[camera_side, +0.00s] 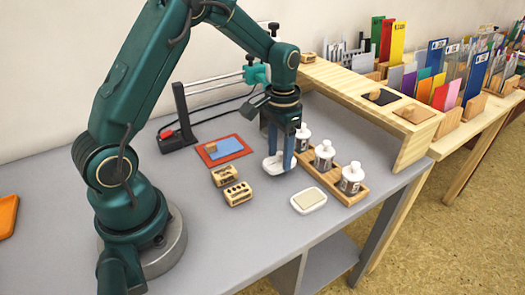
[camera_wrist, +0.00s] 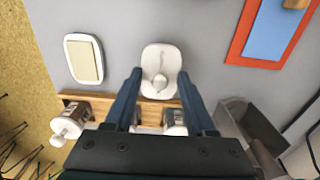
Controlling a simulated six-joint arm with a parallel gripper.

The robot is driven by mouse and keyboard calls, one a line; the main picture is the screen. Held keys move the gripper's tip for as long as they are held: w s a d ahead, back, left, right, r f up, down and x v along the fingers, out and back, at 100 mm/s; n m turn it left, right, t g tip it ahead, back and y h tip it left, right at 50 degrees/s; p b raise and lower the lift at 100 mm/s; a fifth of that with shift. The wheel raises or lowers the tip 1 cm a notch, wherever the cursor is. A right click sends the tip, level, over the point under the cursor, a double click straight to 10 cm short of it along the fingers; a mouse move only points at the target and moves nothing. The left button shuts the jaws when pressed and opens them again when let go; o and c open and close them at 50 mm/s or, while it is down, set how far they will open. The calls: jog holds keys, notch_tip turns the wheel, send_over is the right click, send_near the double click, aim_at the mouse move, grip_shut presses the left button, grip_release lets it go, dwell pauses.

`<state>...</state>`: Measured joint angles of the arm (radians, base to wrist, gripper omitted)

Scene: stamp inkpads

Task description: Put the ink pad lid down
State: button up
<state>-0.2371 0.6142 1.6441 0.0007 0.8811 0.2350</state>
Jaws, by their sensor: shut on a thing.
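My gripper (camera_side: 280,152) is shut on the white ink pad lid (camera_side: 277,167), with its blue fingers pointing down. In the wrist view the lid (camera_wrist: 160,57) shows as a rounded white piece with a raised middle between the two fingertips (camera_wrist: 160,80). I cannot tell whether the lid touches the table or hangs just above it. The open ink pad (camera_side: 309,200), a white case with a beige pad, lies on the grey table to the right and front of the lid. It also shows at upper left in the wrist view (camera_wrist: 84,60).
A wooden tray (camera_side: 340,193) with three white-capped bottles stands close on the right. Two wooden stamp blocks (camera_side: 237,193) are at the left front. A blue mat with a red border (camera_side: 240,154) lies behind left. The front of the table (camera_side: 265,225) is clear.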

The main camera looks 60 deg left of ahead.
jog(key=shift+f, duration=1.15)
jog(key=o, duration=1.3)
jog(key=shift+f, duration=0.1)
